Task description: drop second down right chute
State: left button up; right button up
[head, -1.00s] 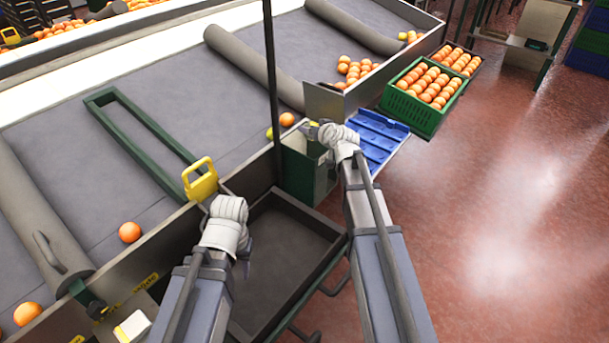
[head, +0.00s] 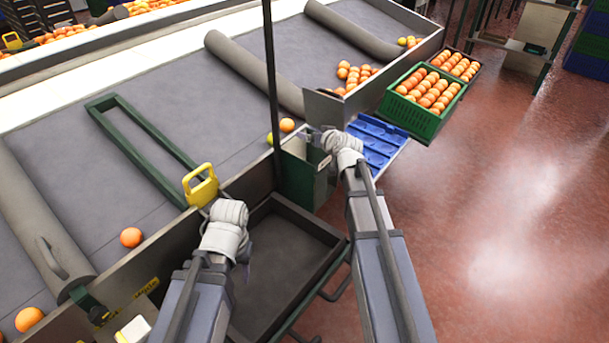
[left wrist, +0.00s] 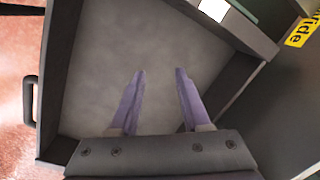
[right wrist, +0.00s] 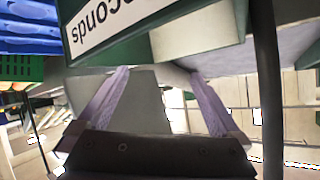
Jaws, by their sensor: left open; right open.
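The green chute box (head: 300,180) stands at the table's front edge. In the right wrist view its green wall (right wrist: 200,50) carries a white label reading "seconds" (right wrist: 105,22), seen upside down. My right gripper (right wrist: 160,72) is open with nothing between its fingers, close to this box. In the head view its fingers are at the box's upper right. My left gripper (left wrist: 160,72) is open and empty above a grey tray (left wrist: 110,35). An orange (head: 287,125) and a partly hidden yellow-green fruit (head: 270,138) lie on the sorting table by the chute.
More oranges (head: 131,237) lie on the sorting table (head: 150,110). A yellow handle (head: 200,186) stands at its edge, near my left gripper. A dark post (head: 270,80) rises beside the chute. A blue crate (head: 378,140) and a green crate of oranges (head: 425,122) are at the right.

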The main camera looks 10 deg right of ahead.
jog(key=a+p+v, duration=0.1)
jog(key=p+v, duration=0.1)
jog(key=v, duration=0.4)
jog(key=shift+d, duration=0.45)
jog(key=shift+s, duration=0.15)
